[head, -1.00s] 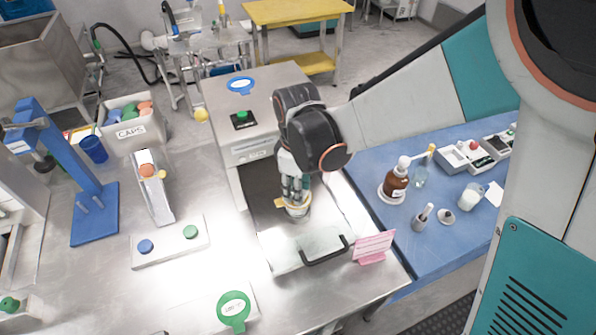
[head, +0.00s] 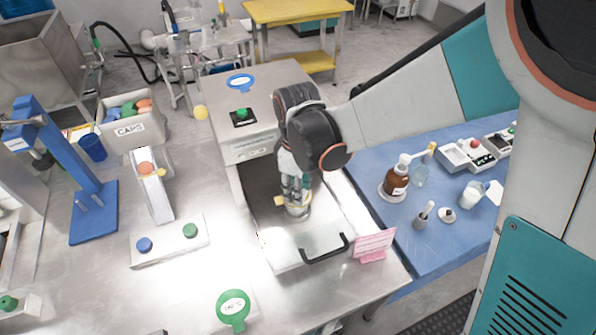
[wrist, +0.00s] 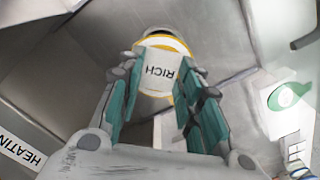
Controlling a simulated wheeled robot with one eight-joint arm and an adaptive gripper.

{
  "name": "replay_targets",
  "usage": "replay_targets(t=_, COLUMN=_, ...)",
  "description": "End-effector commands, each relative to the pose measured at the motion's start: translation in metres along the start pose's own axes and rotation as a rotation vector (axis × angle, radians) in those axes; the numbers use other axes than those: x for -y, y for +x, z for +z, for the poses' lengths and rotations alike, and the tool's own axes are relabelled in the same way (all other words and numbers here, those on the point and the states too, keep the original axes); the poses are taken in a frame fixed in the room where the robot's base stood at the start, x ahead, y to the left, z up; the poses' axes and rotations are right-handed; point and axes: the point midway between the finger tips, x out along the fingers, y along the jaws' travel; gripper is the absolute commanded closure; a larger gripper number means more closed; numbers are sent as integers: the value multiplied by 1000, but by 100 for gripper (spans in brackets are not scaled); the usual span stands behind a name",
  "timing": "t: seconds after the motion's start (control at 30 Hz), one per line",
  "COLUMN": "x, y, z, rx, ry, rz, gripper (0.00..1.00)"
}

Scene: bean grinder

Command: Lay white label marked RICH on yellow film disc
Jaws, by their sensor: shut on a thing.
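The white label marked RICH (wrist: 158,72) is between my fingertips in the wrist view, and its lettering reads upside down. My gripper (head: 294,196) is shut on it and points down into the metal drawer. The yellow film disc (wrist: 165,41) shows as a yellow rim around and behind the label. In the head view a pale yellowish round edge (head: 297,213) shows just below my fingers, with a small yellow tab at its left. The label covers the middle of the disc. I cannot tell whether the label touches it.
The open drawer (head: 273,247) has a black handle (head: 324,249) at its front. A pink sign (head: 374,243) stands to its right. A grey machine housing (head: 262,103) stands behind. A green ring-shaped tag (head: 233,308) lies at the front left. Bottles stand on the blue table at right.

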Motion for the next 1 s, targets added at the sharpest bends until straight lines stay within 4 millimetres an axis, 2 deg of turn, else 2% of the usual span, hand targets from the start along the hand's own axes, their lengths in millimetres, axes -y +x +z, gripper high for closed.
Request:
replay_targets(t=0.43, x=0, y=0, z=0, rx=0, ry=0, rz=0, gripper=75)
replay_targets(t=0.5, x=0, y=0, z=0, rx=0, ry=0, rz=0, gripper=56)
replay_targets(t=0.57, x=0, y=0, z=0, rx=0, ry=0, rz=0, gripper=44)
replay_targets(t=0.8, x=0, y=0, z=0, rx=0, ry=0, rz=0, gripper=44)
replay_targets(t=0.93, x=0, y=0, z=0, rx=0, ry=0, rz=0, gripper=23)
replay_targets(t=1.0, x=0, y=0, z=0, rx=0, ry=0, rz=0, gripper=21)
